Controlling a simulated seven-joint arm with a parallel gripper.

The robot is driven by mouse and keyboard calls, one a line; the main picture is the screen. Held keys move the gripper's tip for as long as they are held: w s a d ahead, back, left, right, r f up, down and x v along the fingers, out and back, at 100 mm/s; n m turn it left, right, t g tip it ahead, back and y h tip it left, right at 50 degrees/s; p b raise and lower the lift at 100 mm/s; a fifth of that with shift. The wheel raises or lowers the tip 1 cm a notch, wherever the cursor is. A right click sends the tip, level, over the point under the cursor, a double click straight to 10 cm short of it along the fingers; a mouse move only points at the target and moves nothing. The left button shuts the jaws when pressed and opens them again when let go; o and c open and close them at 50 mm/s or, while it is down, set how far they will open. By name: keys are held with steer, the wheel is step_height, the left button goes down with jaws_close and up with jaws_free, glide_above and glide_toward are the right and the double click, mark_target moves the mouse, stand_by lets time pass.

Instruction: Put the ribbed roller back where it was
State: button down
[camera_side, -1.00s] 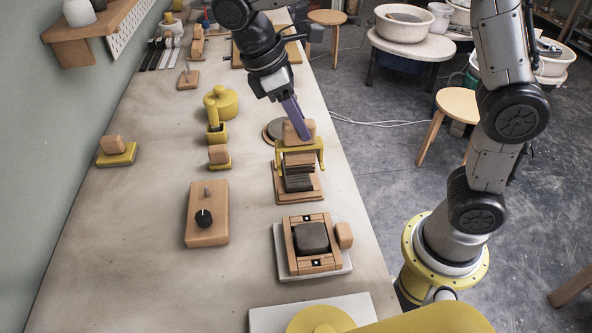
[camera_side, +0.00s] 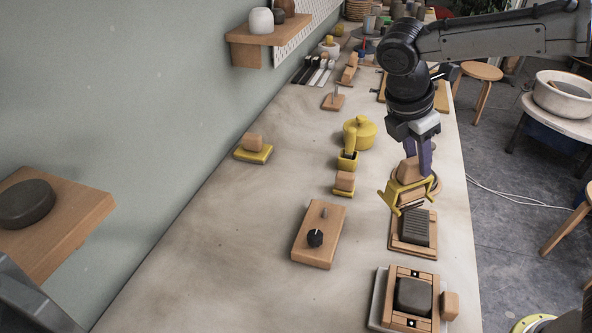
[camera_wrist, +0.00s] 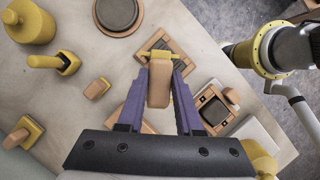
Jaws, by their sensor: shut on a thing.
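The ribbed roller (camera_side: 408,171) has a wooden block handle and a yellow yoke; its roller part below is partly hidden. My gripper (camera_side: 418,160) is shut on the handle, which also shows between the purple fingers in the wrist view (camera_wrist: 160,85). The yoke looks tilted in the side view, its left end lower. It is above or just behind a wooden tray (camera_side: 414,249) holding a dark ribbed slab (camera_side: 416,228). I cannot tell whether roller and slab touch.
A wooden frame with a dark pad (camera_side: 414,296) sits in front of the tray. A round dark disc (camera_wrist: 117,12) lies close behind. The table's left front is clear.

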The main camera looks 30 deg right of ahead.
steer(key=w+a+r+n+t+y, duration=0.1)
steer(key=w+a+r+n+t, duration=0.15)
steer(key=w+n, duration=0.5)
steer(key=w+a+r+n+t+y, duration=0.2)
steer(key=w+a+n, duration=0.2)
steer(key=w+n, duration=0.35)
steer(key=w+a+f, duration=0.3)
steer(key=w+f, duration=1)
steer(key=shift+w+a+f+m, duration=0.2)
steer(key=shift+w+a+m, duration=0.05)
steer(key=shift+w+m, duration=0.15)
steer(key=shift+f, duration=0.25)
